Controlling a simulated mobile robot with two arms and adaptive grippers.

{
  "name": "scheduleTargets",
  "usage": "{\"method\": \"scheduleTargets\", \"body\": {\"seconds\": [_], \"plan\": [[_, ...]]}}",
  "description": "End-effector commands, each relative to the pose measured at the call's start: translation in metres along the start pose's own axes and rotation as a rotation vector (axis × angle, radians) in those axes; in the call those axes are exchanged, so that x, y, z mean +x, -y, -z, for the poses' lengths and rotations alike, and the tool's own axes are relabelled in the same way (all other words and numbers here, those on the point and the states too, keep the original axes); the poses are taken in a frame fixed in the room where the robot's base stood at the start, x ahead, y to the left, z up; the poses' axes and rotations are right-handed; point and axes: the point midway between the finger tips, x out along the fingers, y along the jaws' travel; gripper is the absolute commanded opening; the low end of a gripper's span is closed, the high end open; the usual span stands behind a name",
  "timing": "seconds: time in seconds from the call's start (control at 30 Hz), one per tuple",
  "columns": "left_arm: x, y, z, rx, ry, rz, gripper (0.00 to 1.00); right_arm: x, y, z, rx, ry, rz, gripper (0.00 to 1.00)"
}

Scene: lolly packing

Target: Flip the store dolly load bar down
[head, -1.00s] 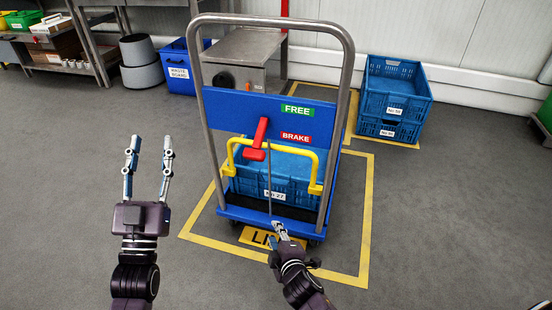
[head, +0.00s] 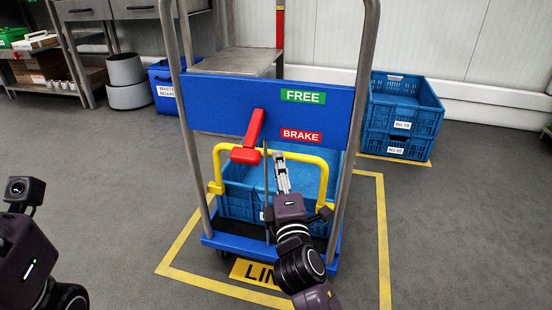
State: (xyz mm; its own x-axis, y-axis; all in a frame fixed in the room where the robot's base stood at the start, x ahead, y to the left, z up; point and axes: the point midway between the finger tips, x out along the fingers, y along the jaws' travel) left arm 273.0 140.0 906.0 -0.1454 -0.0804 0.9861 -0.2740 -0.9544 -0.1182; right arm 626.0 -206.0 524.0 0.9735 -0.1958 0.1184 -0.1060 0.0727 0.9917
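The store dolly (head: 200,110) stands in front of me with its blue panel facing me. Its yellow load bar (head: 217,168) stands upright, an arch in front of the blue crate (head: 236,205) on the deck. My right gripper (head: 280,158) is at the top of this arch, right of its middle. Its fingers lie close together over the bar and hide part of it; I cannot tell whether they grip it. Of my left arm (head: 30,250) only links show at the left edge; its fingers are out of view.
The red lever (head: 250,140) on the panel hangs down-left, beside the BRAKE label (head: 301,136); FREE (head: 303,96) is above. A thin grey rod is just left of my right gripper. Stacked blue crates (head: 402,120) stand behind right.

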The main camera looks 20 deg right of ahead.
Motion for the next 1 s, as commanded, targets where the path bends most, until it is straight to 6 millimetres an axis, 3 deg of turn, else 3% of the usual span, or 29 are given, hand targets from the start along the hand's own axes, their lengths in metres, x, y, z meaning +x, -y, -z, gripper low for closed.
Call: {"method": "scheduleTargets", "body": {"seconds": [0.33, 0.73, 1.0], "plan": [[0.006, -0.004, 0.012, 0.007, -0.049, -0.019, 0.40, 0.046, 0.002, 0.000, 0.001, 0.000, 0.000, 0.32], [0.010, -0.005, 0.013, 0.008, -0.055, -0.023, 0.40, 0.054, 0.001, 0.000, 0.001, -0.001, 0.002, 0.32], [0.009, -0.005, 0.013, 0.008, -0.056, -0.023, 0.40, 0.054, 0.001, 0.000, 0.001, -0.001, 0.002, 0.04]]}}
